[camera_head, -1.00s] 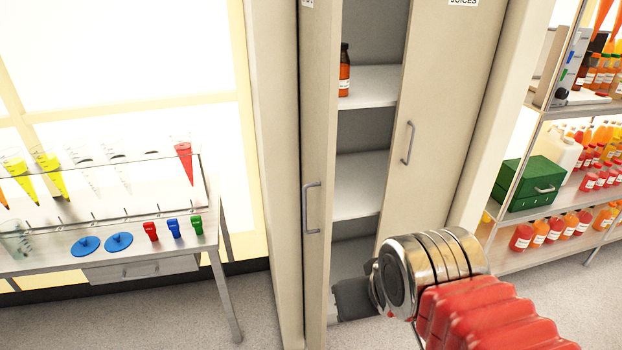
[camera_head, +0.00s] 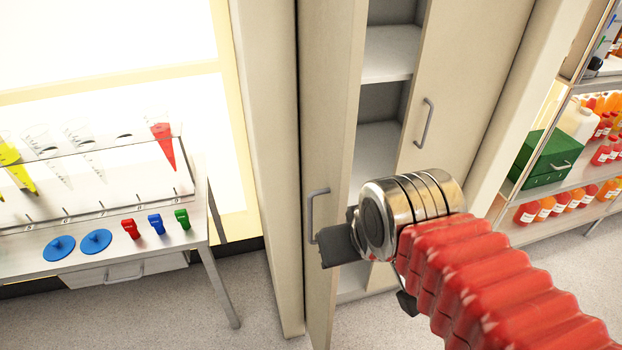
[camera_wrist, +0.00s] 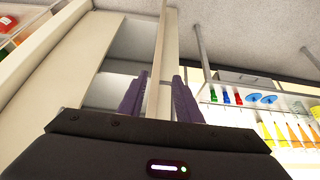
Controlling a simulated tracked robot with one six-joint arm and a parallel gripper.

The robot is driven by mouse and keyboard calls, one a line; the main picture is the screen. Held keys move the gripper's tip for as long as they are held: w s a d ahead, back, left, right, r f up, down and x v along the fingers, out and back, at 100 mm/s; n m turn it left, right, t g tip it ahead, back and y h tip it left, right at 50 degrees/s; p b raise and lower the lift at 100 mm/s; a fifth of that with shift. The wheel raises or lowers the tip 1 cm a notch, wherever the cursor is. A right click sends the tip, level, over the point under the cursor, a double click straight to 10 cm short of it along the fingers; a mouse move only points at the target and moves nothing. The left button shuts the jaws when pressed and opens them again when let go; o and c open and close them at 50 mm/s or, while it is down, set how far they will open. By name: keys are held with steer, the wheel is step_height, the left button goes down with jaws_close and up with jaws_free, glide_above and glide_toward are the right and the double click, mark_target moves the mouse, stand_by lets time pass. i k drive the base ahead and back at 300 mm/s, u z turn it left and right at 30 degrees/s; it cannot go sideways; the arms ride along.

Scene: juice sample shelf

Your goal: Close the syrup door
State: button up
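The left cabinet door (camera_head: 331,130) stands open, its panel seen nearly edge-on, with a grey bar handle (camera_head: 311,216). No label shows on it now, so I take it as the syrup door. My gripper (camera_head: 329,249) is low by this door, just below the handle. In the wrist view, my gripper's two dark fingers (camera_wrist: 159,80) are apart, with the door's edge (camera_wrist: 162,55) lying between them in the picture. I cannot tell whether they touch it.
The right cabinet door (camera_head: 465,90) is beside the opening, with its own handle (camera_head: 424,124). Pale shelves (camera_head: 388,58) show inside the cabinet. A metal table (camera_head: 200,235) with cones and blue discs stands left. A bottle rack with a green box (camera_head: 541,160) stands right.

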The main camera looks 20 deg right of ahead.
mark_target(330, 34)
steer(key=u, duration=0.55)
steer(key=k, duration=1.3)
steer(key=u, duration=0.85)
steer(key=i, duration=1.9)
steer(key=z, duration=0.5)
